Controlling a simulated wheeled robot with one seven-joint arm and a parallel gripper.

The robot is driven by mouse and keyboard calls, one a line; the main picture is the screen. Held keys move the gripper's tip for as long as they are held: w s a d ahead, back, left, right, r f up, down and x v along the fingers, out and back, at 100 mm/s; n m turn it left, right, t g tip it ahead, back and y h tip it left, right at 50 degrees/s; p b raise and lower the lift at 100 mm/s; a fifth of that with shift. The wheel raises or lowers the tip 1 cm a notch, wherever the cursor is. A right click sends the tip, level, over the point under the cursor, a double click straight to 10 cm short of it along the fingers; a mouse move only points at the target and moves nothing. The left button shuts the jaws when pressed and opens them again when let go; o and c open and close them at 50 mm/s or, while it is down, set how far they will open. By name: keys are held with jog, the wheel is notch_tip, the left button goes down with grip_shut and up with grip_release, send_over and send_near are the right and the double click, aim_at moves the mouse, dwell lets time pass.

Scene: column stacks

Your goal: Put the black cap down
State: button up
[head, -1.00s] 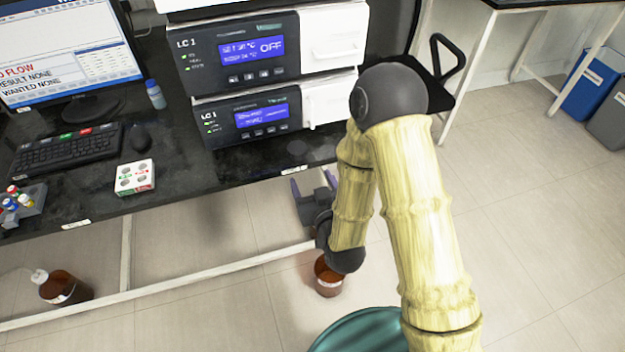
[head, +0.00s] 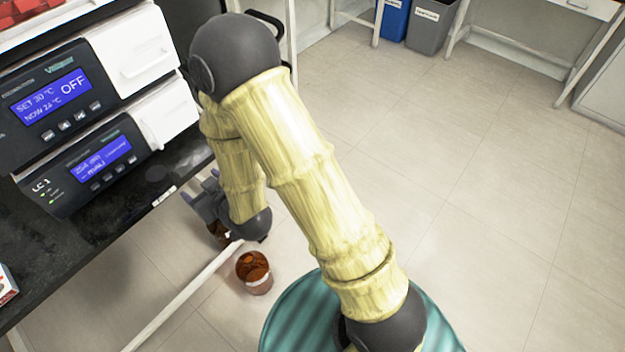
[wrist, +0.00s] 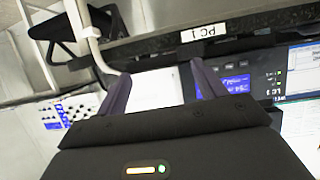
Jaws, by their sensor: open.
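I cannot make out the black cap in either current view. My gripper (wrist: 160,85) is open, with its two dark fingers spread and nothing visible between them in the wrist view. In the head view my gripper (head: 204,198) hangs beside the front edge of the bench, partly hidden by my arm. An amber bottle (head: 255,274) with a pale label stands on the floor below and to the right of the gripper. I see no black cap on its top. A small brown object (head: 219,232) shows just under the gripper, mostly hidden.
The black bench (head: 95,245) carries two stacked LC units (head: 85,165) with blue displays, close to the gripper. A white rail (head: 185,295) runs below the bench. Blue (head: 391,18) and grey bins (head: 431,25) stand at the back. The floor (head: 480,200) at right is clear.

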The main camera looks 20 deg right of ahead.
jog(key=s+d+r+m+g+h, duration=0.25)
jog(key=d+g+h, duration=0.2)
jog(key=d, duration=0.95)
jog(key=s+d+r+m+g+h, duration=0.2)
jog(key=s+d+r+m+g, duration=0.1)
jog(key=s+d, duration=0.6)
jog(key=shift+s+r+g, duration=0.4)
jog(key=shift+r+g, duration=0.25)
jog(key=shift+g, duration=0.3)
jog(key=shift+d, duration=0.15)
